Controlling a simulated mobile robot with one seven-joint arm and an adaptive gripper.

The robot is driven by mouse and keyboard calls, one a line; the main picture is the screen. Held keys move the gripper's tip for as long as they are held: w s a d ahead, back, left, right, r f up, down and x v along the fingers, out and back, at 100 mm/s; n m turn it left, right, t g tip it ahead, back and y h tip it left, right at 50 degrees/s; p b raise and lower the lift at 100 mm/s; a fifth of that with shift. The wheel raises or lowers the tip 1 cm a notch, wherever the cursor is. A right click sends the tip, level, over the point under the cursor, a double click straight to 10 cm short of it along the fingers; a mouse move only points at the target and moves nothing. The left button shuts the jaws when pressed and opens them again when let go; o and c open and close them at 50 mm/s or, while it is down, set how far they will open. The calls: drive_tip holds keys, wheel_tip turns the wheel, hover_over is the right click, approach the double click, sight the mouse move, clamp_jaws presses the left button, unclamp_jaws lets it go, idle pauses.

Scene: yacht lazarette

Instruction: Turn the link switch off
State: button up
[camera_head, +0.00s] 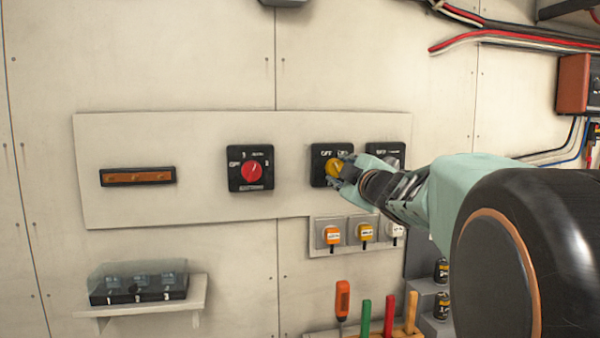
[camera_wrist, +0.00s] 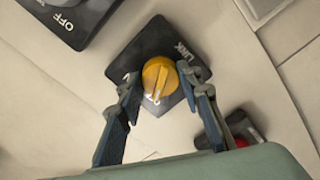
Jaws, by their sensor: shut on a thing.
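The link switch is a yellow round knob (camera_head: 335,166) on a black square plate (camera_head: 319,180), on a pale panel (camera_head: 205,145). In the wrist view the yellow knob (camera_wrist: 157,73) sits on its black plate (camera_wrist: 145,45), with the word LINK at the plate's right corner. The knob's raised ridge runs nearly up and down there, tilted slightly. Other white letters by the fingers and knob are partly hidden. My gripper (camera_head: 344,174) is at the knob from the right; in the wrist view its fingers (camera_wrist: 160,84) are shut on it, one on each side.
A red-knobbed switch (camera_head: 250,168) is left of the link switch. A partly covered white-knobbed switch (camera_head: 385,151) is close on its right. Orange, yellow and white tagged switches (camera_head: 331,235) sit below. A shelf (camera_head: 140,309) and upright tools (camera_head: 365,315) are lower down.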

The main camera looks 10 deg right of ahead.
drive_tip(key=shift+r, duration=0.15)
drive_tip(key=o, duration=1.2)
drive_tip(key=shift+c, duration=0.2)
drive_tip(key=shift+r, duration=4.95)
